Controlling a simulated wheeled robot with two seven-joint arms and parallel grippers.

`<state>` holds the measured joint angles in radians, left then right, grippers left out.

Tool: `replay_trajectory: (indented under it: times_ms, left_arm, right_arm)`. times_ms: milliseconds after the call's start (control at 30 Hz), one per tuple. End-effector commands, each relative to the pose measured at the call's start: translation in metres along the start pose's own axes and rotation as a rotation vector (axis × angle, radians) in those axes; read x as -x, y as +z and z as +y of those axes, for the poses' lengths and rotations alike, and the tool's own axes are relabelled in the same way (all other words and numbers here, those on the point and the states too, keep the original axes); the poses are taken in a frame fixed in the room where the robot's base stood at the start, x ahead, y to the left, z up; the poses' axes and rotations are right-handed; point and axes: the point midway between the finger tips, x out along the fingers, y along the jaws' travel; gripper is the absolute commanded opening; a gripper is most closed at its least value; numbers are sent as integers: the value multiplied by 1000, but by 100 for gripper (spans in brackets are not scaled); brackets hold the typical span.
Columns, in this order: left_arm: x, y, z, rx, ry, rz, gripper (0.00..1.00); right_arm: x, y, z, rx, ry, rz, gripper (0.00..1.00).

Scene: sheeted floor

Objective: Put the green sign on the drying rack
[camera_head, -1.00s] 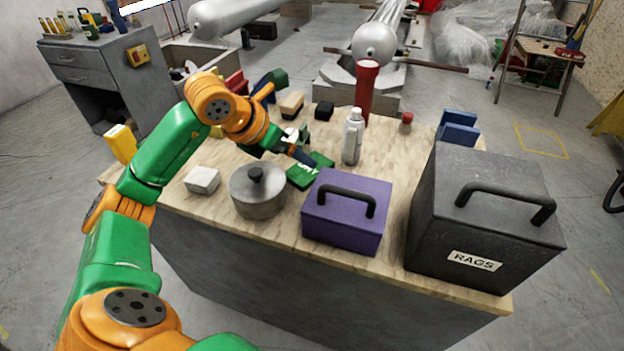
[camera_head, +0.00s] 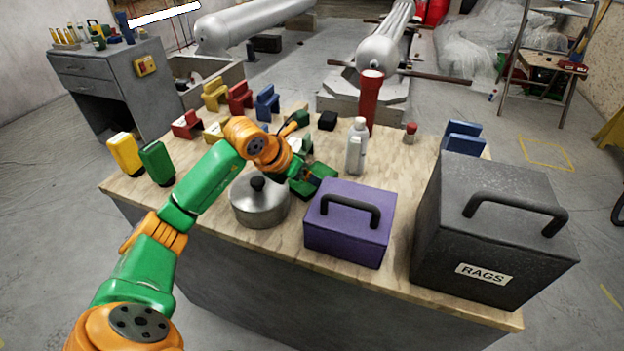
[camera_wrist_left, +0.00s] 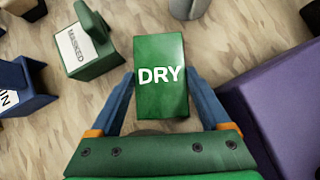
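The green sign, a block lettered DRY (camera_wrist_left: 160,75), lies between the two blue fingers of my left gripper (camera_wrist_left: 160,72) in the left wrist view. The fingers stand apart along its two long edges; I cannot tell whether they press on it. In the head view the sign (camera_head: 300,188) is partly hidden under my left gripper (camera_head: 315,173), between the silver pot and the purple box. Blue upright pieces (camera_head: 462,137) stand behind the black box; I cannot tell whether they are the drying rack. My right gripper is not in view.
The purple box (camera_head: 345,237) and silver pot (camera_head: 258,208) stand close to the gripper. A spray can (camera_head: 356,148) stands behind. The black RAGS box (camera_head: 495,225) fills the right side.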

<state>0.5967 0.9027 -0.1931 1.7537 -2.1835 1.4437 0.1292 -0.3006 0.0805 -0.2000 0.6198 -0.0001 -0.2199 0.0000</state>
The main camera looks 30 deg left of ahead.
Motion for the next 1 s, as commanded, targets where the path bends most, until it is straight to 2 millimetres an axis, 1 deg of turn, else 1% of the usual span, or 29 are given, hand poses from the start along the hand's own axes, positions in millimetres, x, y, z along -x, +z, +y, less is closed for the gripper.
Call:
replay_trajectory:
  times_ms: [33,67,100,133,333,433,567,800,900,1000]
  left_arm:
    - [0,0,0,0,0,0,41]
    - [0,0,0,0,0,0,32]
    - [0,0,0,0,0,0,22]
    - [0,0,0,0,0,0,18]
    - [2,2,0,0,0,0,18]
    - [10,8,0,0,2,-1,18]
    - [36,30,1,-1,3,-5,18]
    - [101,81,0,1,2,-6,18]
    - [122,98,0,1,1,-4,18]
    - [135,107,0,2,1,-2,18]
  right_arm:
    - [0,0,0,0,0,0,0]
    - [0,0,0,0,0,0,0]
    - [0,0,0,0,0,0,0]
    - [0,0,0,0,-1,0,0]
    - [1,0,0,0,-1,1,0]
    - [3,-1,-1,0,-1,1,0]
    - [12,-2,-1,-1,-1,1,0]
    - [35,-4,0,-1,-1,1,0]
    - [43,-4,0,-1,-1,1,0]
    - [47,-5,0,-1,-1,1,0]
